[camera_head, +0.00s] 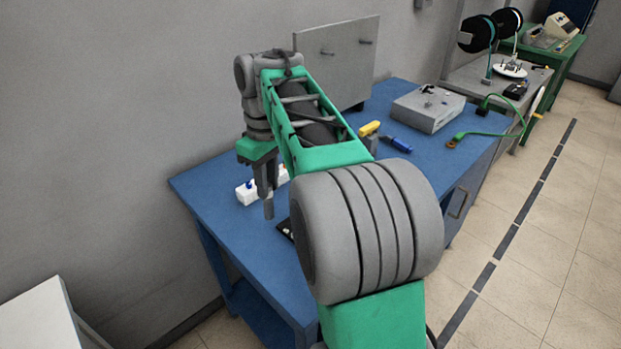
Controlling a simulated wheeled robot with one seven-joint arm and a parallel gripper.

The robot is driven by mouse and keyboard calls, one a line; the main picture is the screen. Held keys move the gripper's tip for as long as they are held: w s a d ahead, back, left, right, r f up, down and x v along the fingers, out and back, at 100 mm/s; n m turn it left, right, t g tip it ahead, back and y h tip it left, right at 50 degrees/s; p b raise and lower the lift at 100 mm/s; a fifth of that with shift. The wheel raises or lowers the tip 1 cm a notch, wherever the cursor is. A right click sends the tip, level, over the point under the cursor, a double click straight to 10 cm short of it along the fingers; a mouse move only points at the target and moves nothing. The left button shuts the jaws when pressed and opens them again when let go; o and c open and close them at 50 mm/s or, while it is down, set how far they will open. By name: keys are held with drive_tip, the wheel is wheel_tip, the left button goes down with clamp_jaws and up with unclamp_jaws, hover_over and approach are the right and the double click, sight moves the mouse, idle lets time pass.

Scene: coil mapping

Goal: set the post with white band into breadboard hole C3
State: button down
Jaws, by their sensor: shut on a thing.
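My gripper (265,198) points down over the left part of the blue table, at the end of my green and grey arm. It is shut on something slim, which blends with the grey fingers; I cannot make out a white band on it. A white block (245,193) with a small blue piece on top stands just behind and beside the fingers, partly hidden by them. A dark flat board (285,229), perhaps the breadboard, shows only its left edge to the right of the gripper. My arm hides the rest of it, so hole C3 is not visible.
The blue table (215,182) is bare at its left end. A grey panel (340,62) stands at the back. Yellow (369,128) and blue (397,144) tools and a grey box (428,108) lie to the right. A green cable (490,133) runs beyond them.

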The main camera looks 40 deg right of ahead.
drive_tip(key=s+d+n+b, duration=0.2)
drive_tip(key=s+d+n, duration=0.15)
drive_tip(key=d, duration=0.65)
drive_tip(key=f+b, duration=0.3)
drive_tip(key=shift+s+a+f+b, duration=0.3)
drive_tip(key=shift+a+f, duration=0.05)
drive_tip(key=shift+s+d, duration=0.1)
drive_tip(key=shift+f+b, duration=1.1)
drive_tip(key=shift+b, duration=0.15)
drive_tip(key=shift+f+b, duration=0.45)
drive_tip(key=m, duration=0.5)
drive_tip(key=shift+f, duration=0.1)
drive_tip(key=c, duration=1.2)
unclamp_jaws()
